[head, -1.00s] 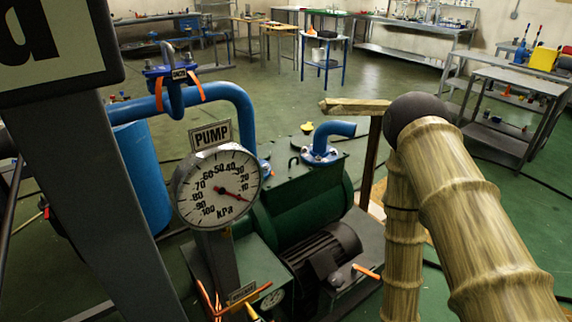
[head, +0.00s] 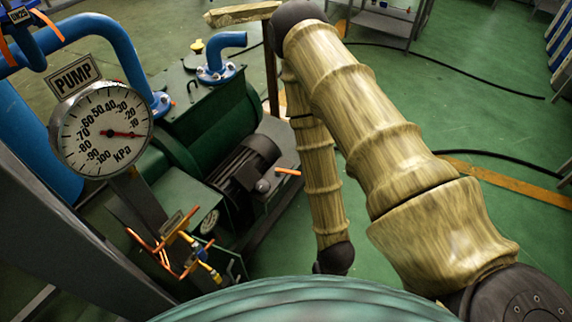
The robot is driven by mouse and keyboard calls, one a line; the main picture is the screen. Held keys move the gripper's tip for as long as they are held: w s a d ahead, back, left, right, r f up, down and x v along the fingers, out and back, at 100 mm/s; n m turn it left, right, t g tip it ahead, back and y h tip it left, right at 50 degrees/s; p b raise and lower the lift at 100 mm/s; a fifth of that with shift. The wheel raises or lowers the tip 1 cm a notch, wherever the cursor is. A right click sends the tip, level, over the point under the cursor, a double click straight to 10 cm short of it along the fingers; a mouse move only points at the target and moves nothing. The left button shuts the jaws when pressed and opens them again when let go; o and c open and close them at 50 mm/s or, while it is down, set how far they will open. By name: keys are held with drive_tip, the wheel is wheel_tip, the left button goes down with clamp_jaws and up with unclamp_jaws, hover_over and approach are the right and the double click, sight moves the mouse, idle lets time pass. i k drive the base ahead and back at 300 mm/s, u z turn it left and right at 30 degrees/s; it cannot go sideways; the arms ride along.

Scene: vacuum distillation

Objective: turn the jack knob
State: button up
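I cannot make out the jack knob in this view. My arm rises from the lower right to a dark elbow at the top, then its forearm runs down to a dark joint near the bottom middle. My gripper is not visible; anything beyond that joint is out of sight.
The green pump (head: 205,105) stands left of my forearm, with a blue outlet pipe (head: 228,40) on top. The pump gauge (head: 101,131) is at left; its needle points right. A wooden bar (head: 243,13) stands behind my elbow.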

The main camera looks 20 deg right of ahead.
sight(262, 186)
drive_tip(key=z, duration=1.1)
drive_tip(key=k, duration=1.4)
drive_tip(key=u, duration=0.4)
drive_tip(key=i, duration=0.9)
